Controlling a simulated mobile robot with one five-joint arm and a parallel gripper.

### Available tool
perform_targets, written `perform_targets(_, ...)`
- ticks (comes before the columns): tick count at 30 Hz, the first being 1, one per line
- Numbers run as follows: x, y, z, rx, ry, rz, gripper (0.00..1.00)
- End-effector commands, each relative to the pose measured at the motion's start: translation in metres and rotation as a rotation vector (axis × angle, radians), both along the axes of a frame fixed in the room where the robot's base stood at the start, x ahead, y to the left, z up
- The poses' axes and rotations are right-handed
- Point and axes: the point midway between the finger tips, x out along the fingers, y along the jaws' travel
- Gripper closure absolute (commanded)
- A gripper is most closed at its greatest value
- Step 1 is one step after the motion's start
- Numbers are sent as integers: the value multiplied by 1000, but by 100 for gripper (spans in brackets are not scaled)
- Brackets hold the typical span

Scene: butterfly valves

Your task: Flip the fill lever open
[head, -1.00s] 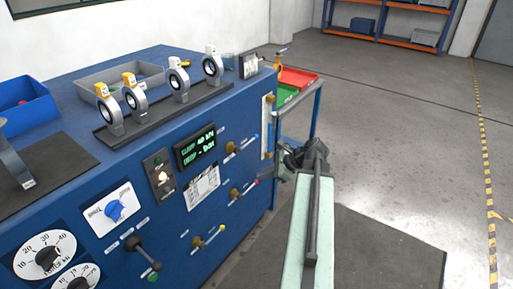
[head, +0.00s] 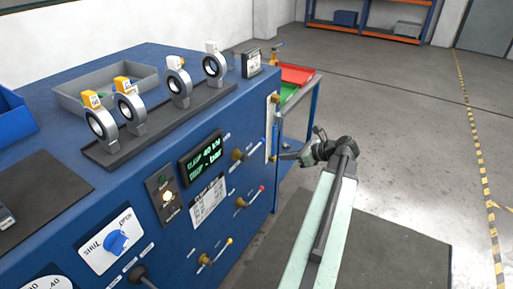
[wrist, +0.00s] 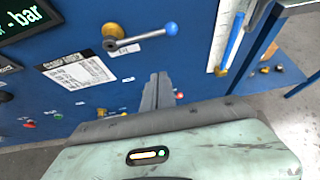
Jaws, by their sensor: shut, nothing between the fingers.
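Three small levers with brass hubs sit on the blue panel: a blue-tipped lever (head: 249,149), a red-tipped lever (head: 250,197) and a yellow-tipped lever (head: 216,252). Their labels are too small to read, so I cannot tell which is the fill lever. All three handles slant up to the right in the head view. My gripper (head: 284,156) is right of the blue-tipped lever, pointing at the panel. In the wrist view my shut, empty fingers (wrist: 160,88) lie below the blue-tipped lever (wrist: 140,38), apart from it in the picture.
A sight tube (head: 271,128) with a blue bar stands at the panel's right edge. A side stand with a red tray (head: 297,74) is behind my arm. Left on the panel are a display (head: 203,154) and a blue selector knob (head: 117,242). Floor to the right is clear.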

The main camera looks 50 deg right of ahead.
Motion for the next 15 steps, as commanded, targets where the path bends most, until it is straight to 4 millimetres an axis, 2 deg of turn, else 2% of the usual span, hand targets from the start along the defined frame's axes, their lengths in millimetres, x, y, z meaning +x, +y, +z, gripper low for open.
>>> perform_targets(8,15,9,-5,-1,0,20,100)
perform_targets(15,55,22,-32,-2,0,29,100)
